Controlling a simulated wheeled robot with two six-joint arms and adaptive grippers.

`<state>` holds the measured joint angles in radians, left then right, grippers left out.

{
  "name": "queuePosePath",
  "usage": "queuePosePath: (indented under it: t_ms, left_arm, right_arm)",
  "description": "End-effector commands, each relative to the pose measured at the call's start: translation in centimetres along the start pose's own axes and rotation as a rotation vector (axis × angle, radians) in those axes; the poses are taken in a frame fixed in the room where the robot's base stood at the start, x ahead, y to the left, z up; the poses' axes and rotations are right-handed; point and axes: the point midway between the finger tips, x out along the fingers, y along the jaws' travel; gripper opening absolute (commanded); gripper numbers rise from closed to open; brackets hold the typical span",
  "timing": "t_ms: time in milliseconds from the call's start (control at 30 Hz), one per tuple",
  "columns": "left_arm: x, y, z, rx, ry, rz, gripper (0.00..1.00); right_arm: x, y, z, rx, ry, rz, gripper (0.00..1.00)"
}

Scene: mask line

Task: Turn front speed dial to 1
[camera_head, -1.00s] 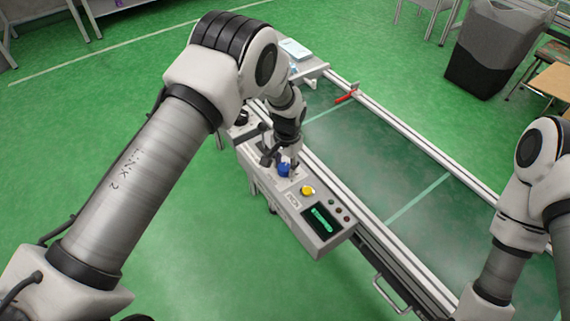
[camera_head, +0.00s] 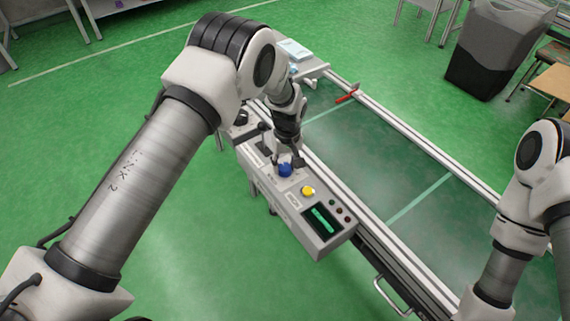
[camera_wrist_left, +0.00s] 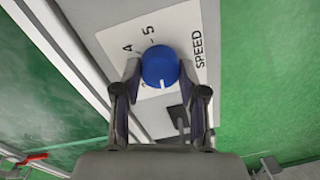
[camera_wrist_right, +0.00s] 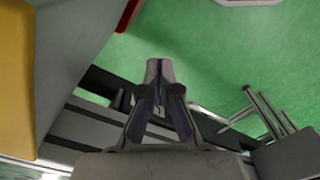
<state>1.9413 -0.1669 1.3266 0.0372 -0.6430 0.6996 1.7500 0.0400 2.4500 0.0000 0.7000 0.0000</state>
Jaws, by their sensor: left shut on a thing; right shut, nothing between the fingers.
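The blue speed dial (camera_head: 285,170) is on top of the grey control box (camera_head: 328,245). In the left wrist view the dial (camera_wrist_left: 160,64) sits on a white plate (camera_wrist_left: 200,18) printed "SPEED". The numbers 4 and 5 show beside it; the others are hidden. A short white mark on the dial faces down in that picture, toward my wrist. My left gripper (camera_wrist_left: 160,74) is shut on the dial, one finger on each side. My right gripper (camera_wrist_right: 160,68) is shut and empty; in the head view only its arm shows at the right.
A yellow knob (camera_head: 308,191), a green-lit screen (camera_head: 321,218) and small buttons share the box. A black knob (camera_head: 240,118) stands farther back. The conveyor (camera_head: 375,155) runs beside the box, with a red piece (camera_head: 347,96) at its far rail.

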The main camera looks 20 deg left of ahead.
Motion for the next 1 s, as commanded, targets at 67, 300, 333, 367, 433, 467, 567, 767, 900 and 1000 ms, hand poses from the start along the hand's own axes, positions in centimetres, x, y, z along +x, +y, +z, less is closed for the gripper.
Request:
queuePosePath:
  t_ms: [67,300,333,367,433,467,567,767,900,1000]
  left_arm:
    - [0.3,-0.1,0.2,-0.043,-0.008,-0.004,0.07]
    - [0.29,-0.11,0.22,-0.13,-0.013,-0.004,0.07]
    - [0.29,-0.12,0.22,-0.136,-0.013,-0.004,0.07]
    - [0.29,-0.12,0.23,-0.141,-0.013,-0.004,0.07]
    - [0.29,-0.12,0.23,-0.148,-0.014,-0.005,0.07]
    - [0.29,-0.12,0.23,-0.151,-0.014,-0.005,0.07]
    - [0.29,-0.13,0.24,-0.154,-0.015,-0.005,0.07]
    - [0.3,-0.13,0.24,-0.154,-0.015,-0.005,0.07]
    - [0.29,-0.12,0.23,-0.153,-0.014,-0.005,0.66]
    - [0.21,-0.09,0.16,-0.153,-0.012,-0.003,0.67]
  right_arm:
    - [0.12,0.0,0.0,0.0,0.0,0.0,0.0]
    - [0.18,0.0,0.0,0.0,0.0,0.0,0.0]
    - [0.19,0.0,0.0,0.0,0.0,0.0,0.0]
    - [0.19,0.0,0.0,0.0,0.0,0.0,0.0]
    - [0.19,0.0,0.0,0.0,0.0,0.0,0.0]
    - [0.2,0.0,0.0,0.0,0.0,0.0,0.0]
    - [0.19,0.0,0.0,0.0,0.0,0.0,0.0]
    - [0.19,0.0,0.0,0.0,0.0,0.0,0.0]
    - [0.19,0.0,0.0,0.0,0.0,0.0,0.0]
    - [0.18,0.0,0.0,0.0,0.0,0.0,0.0]
